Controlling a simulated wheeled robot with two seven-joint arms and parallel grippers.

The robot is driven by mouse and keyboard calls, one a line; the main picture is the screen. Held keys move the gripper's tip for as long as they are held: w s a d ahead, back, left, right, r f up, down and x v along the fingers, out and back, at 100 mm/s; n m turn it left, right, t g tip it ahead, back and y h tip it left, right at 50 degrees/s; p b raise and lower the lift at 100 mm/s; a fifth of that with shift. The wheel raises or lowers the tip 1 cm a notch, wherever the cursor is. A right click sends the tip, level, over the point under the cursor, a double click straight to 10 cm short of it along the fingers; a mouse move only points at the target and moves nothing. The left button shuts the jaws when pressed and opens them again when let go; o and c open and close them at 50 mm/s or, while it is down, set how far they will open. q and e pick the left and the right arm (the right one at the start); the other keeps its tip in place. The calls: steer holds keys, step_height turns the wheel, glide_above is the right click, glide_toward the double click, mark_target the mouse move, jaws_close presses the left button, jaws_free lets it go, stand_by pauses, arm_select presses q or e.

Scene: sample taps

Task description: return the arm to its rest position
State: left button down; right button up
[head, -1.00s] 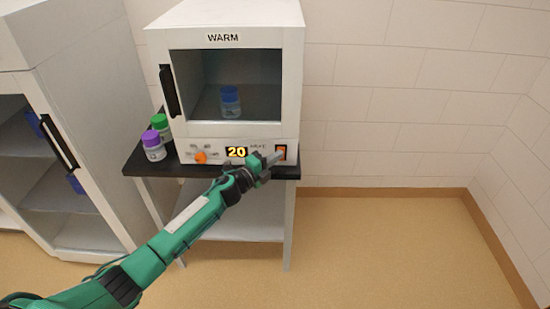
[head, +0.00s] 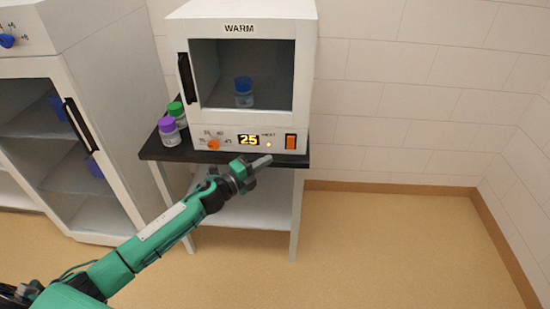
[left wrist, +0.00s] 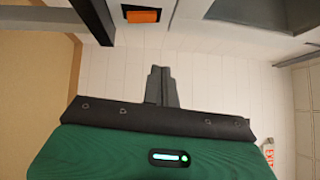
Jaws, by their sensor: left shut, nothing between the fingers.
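My left gripper (head: 262,161) is shut and empty. In the head view it is in front of the white warming cabinet (head: 203,100), below its control panel and apart from the orange switch (head: 291,141). In the left wrist view the shut fingers (left wrist: 160,85) point toward the orange switch (left wrist: 142,16). My green left arm reaches in from the lower left. The cabinet's display (head: 248,140) reads 25, and a small light beside it glows. A blue-capped bottle (head: 243,91) is inside behind the window. My right gripper is in neither view.
A purple-capped bottle (head: 169,131) and a green-capped bottle (head: 177,113) stand at the left on the black table top (head: 152,149). A larger white cabinet (head: 100,140) with a black handle stands at the left. The floor at the right is clear.

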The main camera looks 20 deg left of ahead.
arm_select(q)
steer(key=shift+s+a, duration=0.4)
steer(key=shift+s, duration=0.15)
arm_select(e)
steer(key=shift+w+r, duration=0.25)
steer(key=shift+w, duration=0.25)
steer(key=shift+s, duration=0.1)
